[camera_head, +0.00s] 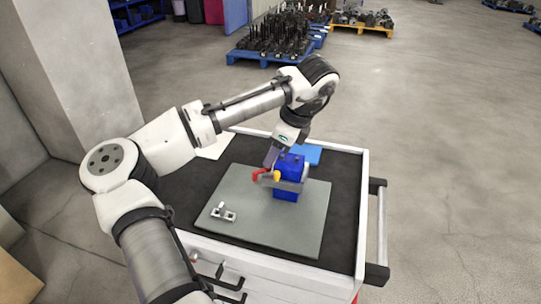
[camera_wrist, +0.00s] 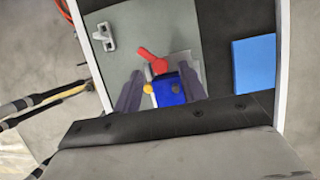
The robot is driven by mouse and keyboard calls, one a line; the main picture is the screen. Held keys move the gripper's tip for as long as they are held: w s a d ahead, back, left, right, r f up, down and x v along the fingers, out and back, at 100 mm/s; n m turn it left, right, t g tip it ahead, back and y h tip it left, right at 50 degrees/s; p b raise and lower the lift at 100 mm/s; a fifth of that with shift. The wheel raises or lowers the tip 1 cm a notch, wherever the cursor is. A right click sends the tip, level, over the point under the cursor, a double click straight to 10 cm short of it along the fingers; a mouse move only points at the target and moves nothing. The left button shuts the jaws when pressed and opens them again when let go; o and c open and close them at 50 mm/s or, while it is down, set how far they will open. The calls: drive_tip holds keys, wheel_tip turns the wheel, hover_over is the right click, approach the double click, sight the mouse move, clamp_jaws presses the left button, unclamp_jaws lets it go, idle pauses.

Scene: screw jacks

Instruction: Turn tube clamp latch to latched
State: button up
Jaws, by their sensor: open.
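The tube clamp is a blue block (camera_head: 286,194) with a grey band (camera_head: 290,184) around it, standing on a grey-green mat. Its red latch lever (camera_head: 261,174) sticks out to the left, beside a yellow knob (camera_head: 277,176). In the wrist view the red latch (camera_wrist: 152,61) slants up and left from the blue block (camera_wrist: 168,92). My gripper (camera_head: 272,157) is just above and behind the clamp. In the wrist view its two fingers (camera_wrist: 161,76) are spread, with the latch and block showing between them. Whether a finger touches the latch, I cannot tell.
The mat (camera_head: 240,191) lies on a dark cabinet top with a pale rim. A small grey bracket (camera_head: 223,212) stands on the mat's left. A flat blue item (camera_head: 309,152) lies behind the clamp. The mat's front right is clear.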

sight(263, 170)
drive_tip(key=shift+x, duration=1.2)
clamp_jaws()
drive_tip(key=shift+r+n+p, duration=0.25)
drive_tip(key=shift+n+p, duration=0.05)
drive_tip(key=shift+p, duration=0.5)
drive_tip(key=shift+f+n+g+p, duration=0.25)
drive_tip(key=shift+n+g+p, duration=0.05)
drive_tip(key=shift+n+p, duration=0.2)
unclamp_jaws()
